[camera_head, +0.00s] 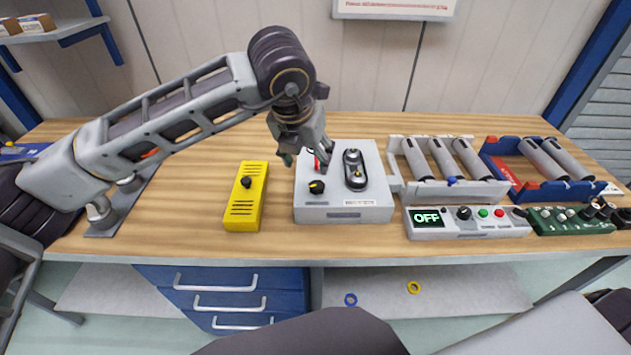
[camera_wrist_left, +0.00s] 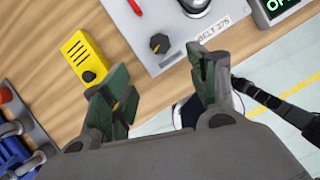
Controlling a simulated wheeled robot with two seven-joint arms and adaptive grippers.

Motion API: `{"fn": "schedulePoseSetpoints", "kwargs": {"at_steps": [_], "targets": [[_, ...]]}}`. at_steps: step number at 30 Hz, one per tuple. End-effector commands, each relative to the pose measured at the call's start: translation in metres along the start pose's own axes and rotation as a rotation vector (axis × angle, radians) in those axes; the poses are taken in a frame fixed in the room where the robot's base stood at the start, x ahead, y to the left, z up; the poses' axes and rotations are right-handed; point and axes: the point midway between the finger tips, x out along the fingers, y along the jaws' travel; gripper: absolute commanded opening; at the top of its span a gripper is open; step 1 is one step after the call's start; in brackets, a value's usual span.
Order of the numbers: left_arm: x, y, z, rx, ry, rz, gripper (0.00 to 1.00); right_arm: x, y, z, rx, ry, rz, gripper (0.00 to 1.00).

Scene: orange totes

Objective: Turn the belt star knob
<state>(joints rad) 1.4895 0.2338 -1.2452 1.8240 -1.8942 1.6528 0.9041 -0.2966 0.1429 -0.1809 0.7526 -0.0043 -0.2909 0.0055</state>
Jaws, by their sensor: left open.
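A grey control box (camera_head: 360,200) sits on the wooden bench; its label reads "BELT" and a number in the left wrist view. A dark knob with a yellow mark (camera_head: 316,187) stands on the box's near left part. In the left wrist view this knob (camera_wrist_left: 159,43) shows beyond and between the green fingertips, apart from them. My left gripper (camera_head: 306,158) hangs over the box's far left part, behind the knob. Its fingers (camera_wrist_left: 160,85) are spread and empty. My right gripper is not in view.
The box also carries a red part (camera_head: 321,161) and a large black handle (camera_head: 355,170). A yellow box with a black knob (camera_head: 240,205) stands to the left. The bench further left is mostly clear.

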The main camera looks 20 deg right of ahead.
Motion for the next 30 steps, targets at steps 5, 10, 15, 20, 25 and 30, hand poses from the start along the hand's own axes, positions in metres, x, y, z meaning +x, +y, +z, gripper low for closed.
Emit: {"fn": "schedulePoseSetpoints", "kwargs": {"at_steps": [5, 10, 15, 20, 25, 30], "targets": [[0.001, 0.0, 0.0, 0.0, 0.0, 0.0, 0.59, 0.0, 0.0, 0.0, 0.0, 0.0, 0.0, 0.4], [0.008, 0.0, 0.0, -0.001, 0.001, -0.001, 0.59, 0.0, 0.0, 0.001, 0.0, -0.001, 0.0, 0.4], [0.024, 0.0, 0.0, -0.002, 0.003, -0.001, 0.59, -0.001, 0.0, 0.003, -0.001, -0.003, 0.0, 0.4], [0.044, 0.0, 0.0, -0.002, 0.003, -0.002, 0.59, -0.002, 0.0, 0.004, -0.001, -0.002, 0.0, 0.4], [0.067, 0.0, 0.0, -0.002, 0.003, -0.001, 0.59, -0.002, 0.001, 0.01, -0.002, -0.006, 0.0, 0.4], [0.089, 0.0, 0.0, -0.001, 0.003, -0.001, 0.59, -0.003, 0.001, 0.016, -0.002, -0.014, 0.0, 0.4]]}}
